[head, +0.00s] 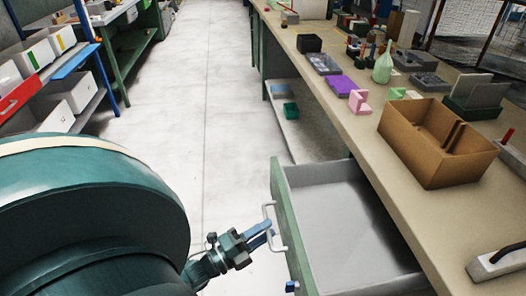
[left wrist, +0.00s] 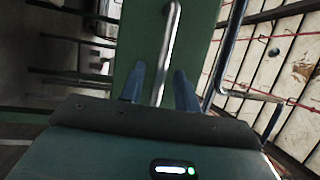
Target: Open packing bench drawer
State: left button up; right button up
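The packing bench drawer (head: 345,215) is pulled out from under the bench top, and its grey inside looks empty. Its green front (head: 284,215) carries a pale bar handle (head: 271,222). My left gripper (head: 266,233) is at this handle in the head view. In the left wrist view the handle bar (left wrist: 172,45) runs between the two blue fingers of my left gripper (left wrist: 160,88). The fingers stand apart with gaps beside the bar, so the gripper looks open around it. My right gripper is not seen.
The bench top (head: 345,120) holds an open cardboard box (head: 437,140), a green bottle (head: 383,64) and several small items. A clear aisle floor (head: 205,100) lies left of the bench. Shelves with white bins (head: 70,90) stand at left. A small blue part (head: 292,286) below the drawer front is unclear.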

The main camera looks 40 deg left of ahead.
pick_arm(q)
jog(key=b+v, duration=0.1)
jog(key=v, duration=1.2)
jog(key=shift+s, duration=0.1)
